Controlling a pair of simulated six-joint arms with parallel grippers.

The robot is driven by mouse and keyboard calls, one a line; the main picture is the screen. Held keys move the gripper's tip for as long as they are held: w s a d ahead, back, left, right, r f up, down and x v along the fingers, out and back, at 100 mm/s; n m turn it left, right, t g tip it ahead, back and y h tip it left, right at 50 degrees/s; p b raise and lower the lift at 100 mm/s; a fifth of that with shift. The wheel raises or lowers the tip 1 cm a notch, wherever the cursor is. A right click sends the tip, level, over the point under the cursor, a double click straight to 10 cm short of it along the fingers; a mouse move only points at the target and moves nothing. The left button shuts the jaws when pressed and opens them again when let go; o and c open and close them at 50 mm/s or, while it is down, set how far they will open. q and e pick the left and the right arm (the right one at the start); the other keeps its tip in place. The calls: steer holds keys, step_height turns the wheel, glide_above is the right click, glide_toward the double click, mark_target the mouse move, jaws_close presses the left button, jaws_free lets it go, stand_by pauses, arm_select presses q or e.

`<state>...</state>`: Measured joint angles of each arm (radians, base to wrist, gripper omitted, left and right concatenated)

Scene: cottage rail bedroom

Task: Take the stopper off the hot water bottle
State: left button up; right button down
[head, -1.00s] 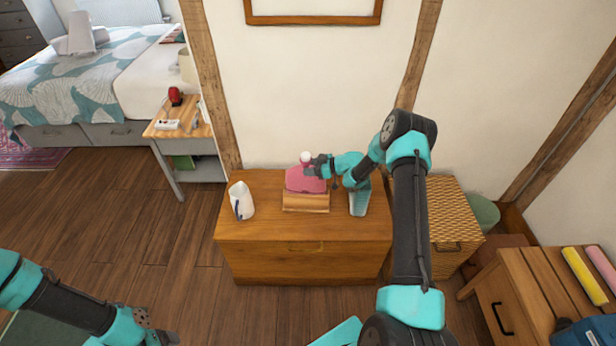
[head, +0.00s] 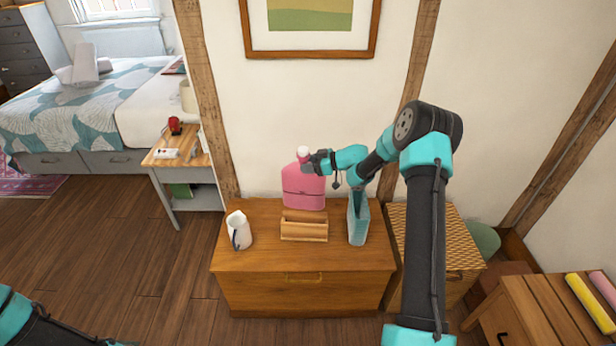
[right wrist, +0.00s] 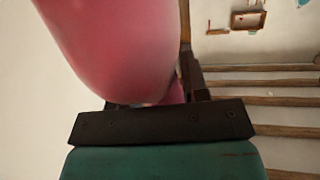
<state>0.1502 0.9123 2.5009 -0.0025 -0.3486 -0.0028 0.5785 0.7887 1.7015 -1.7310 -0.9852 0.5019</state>
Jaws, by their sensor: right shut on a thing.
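The pink hot water bottle (head: 303,188) is upright above the wooden rack (head: 304,232) on the chest, its bottom edge near the rack's top. I cannot tell whether they touch. A white stopper (head: 303,151) sits at its top. My right gripper (head: 309,161) comes from the right and is shut on the bottle at its neck, just below the stopper. In the right wrist view the pink bottle body (right wrist: 115,45) fills the upper left, and the dark gripper hides the grip point. My left gripper is out of view; only part of that arm shows at the lower left.
On the wooden chest (head: 250,260), a white jug (head: 238,231) stands left of the rack and a pale blue-green holder (head: 358,222) stands to its right. A wicker chest (head: 451,252) adjoins on the right. The chest's front strip is clear.

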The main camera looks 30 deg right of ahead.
steer(key=shift+r, duration=0.85)
